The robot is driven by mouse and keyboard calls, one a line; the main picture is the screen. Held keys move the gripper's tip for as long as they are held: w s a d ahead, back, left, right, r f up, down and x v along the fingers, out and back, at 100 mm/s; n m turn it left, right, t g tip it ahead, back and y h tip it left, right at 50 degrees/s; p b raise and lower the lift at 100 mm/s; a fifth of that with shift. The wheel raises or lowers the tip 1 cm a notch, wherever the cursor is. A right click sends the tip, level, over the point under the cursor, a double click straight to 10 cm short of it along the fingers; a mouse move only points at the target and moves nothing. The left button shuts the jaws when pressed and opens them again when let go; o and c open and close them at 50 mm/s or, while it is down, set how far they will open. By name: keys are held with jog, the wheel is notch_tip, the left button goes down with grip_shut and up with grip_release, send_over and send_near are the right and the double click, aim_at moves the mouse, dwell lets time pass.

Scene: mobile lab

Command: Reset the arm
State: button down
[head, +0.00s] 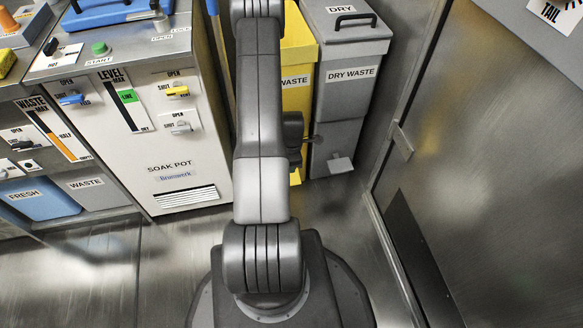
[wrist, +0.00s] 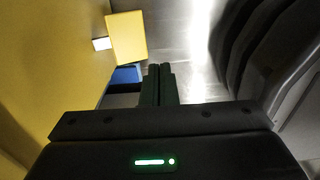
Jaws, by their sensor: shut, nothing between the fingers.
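My arm (head: 262,110) rises from my round base through the middle of the head view and runs out at the top edge. My gripper (wrist: 160,72) shows in the wrist view with its two dark fingers together and nothing between them. A green light glows on the dark body below the fingers. A dark part of my arm sticks out to the right of the upper link in the head view; I cannot tell whether the gripper is there.
The soak pot cabinet (head: 170,148) stands left of my arm. A yellow bin (head: 298,97) and a grey dry waste bin (head: 345,98) stand close behind it. A metal door (head: 490,150) is on the right. Bare floor (head: 165,270) lies at front left. The wrist view shows a close yellow surface (wrist: 45,60).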

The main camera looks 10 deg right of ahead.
jog(key=shift+s+r, duration=0.25)
jog(key=shift+r, duration=0.4)
jog(key=shift+f, duration=0.15)
